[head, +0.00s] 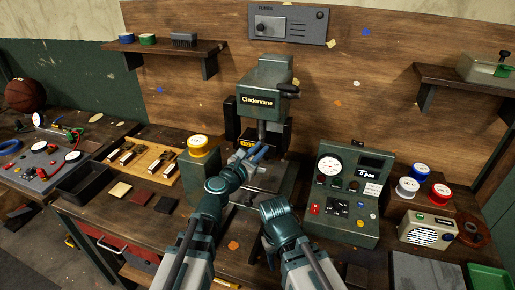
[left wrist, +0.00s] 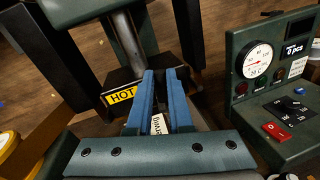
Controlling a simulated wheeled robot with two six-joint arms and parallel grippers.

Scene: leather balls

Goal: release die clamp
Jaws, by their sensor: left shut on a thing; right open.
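The green press (head: 268,78) marked "Cindervane" stands at the back centre, with a yellow HOT label (left wrist: 122,95) low on its dark head. My left gripper (head: 256,153) reaches in under the press head; its blue fingers also show in the left wrist view (left wrist: 163,75). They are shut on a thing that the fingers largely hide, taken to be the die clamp. A white label (left wrist: 158,124) with dark letters shows between the fingers. My right gripper (head: 270,262) is open and low at the table's front, apart from the press.
A green control box (head: 345,196) with a gauge stands right of the press. A yellow-lidded tin (head: 198,145) on a green block is close on the left. Farther left are a wooden tray (head: 150,155) and colored leather squares (head: 142,195). A radio (head: 428,230) stands at right.

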